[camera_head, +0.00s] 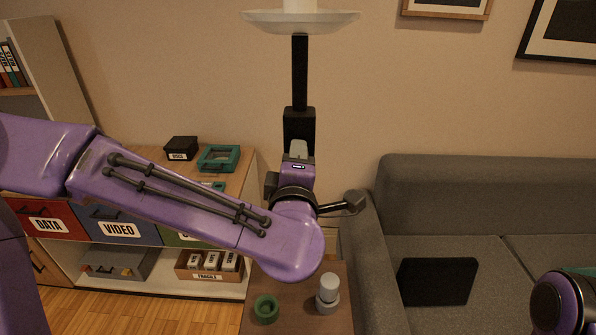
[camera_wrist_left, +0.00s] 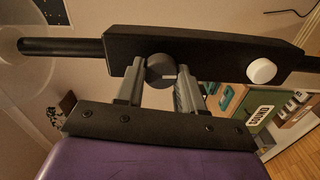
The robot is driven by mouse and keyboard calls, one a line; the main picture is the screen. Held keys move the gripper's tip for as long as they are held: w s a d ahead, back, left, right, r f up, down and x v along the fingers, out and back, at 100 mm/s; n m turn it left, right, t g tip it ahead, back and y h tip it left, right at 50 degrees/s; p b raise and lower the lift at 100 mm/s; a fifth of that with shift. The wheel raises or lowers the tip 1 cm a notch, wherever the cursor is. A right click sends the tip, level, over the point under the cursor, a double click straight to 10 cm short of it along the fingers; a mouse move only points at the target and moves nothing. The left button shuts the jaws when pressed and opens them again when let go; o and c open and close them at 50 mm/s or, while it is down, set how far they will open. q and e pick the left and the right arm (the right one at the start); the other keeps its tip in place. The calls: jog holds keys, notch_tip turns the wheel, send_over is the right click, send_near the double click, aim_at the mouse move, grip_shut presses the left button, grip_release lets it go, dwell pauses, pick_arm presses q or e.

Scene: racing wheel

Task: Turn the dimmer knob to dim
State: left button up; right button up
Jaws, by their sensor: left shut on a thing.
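The lamp is a black pole (camera_head: 300,75) with a pale shade (camera_head: 300,20) at the top. A black control box (camera_head: 299,120) sits on the pole, and it also shows in the left wrist view (camera_wrist_left: 215,58). On the box are a dark grey round dimmer knob (camera_wrist_left: 160,68) and a white round button (camera_wrist_left: 261,71). My left gripper (camera_wrist_left: 160,80) has its two grey fingers on either side of the knob and is shut on it. In the head view my left gripper (camera_head: 298,152) is in front of the box and hides the knob. My right gripper is out of view.
A wooden side table (camera_head: 285,280) below carries a green ring-shaped item (camera_head: 266,308) and a grey-and-white item (camera_head: 328,293). A grey sofa (camera_head: 470,190) with a black cushion (camera_head: 437,281) stands right. A shelf unit (camera_head: 240,185) with boxes is left.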

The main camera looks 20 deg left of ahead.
pick_arm(q)
jog(key=shift+d+f+n+b, duration=0.1)
jog(key=shift+f+n+b, duration=0.05)
jog(key=shift+n+b, duration=4.45)
jog(key=shift+d+f+n+b, duration=0.1)
jog(key=shift+n+b, duration=3.9)
jog(key=shift+b, duration=1.1)
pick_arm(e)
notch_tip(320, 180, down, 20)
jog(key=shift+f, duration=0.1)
pick_arm(q)
jog(key=o, duration=1)
jog(key=shift+r, duration=0.1)
jog(key=shift+o, duration=0.2)
jog(key=b+v, duration=0.1)
jog(key=v, duration=0.9)
jog(key=shift+s, duration=0.25)
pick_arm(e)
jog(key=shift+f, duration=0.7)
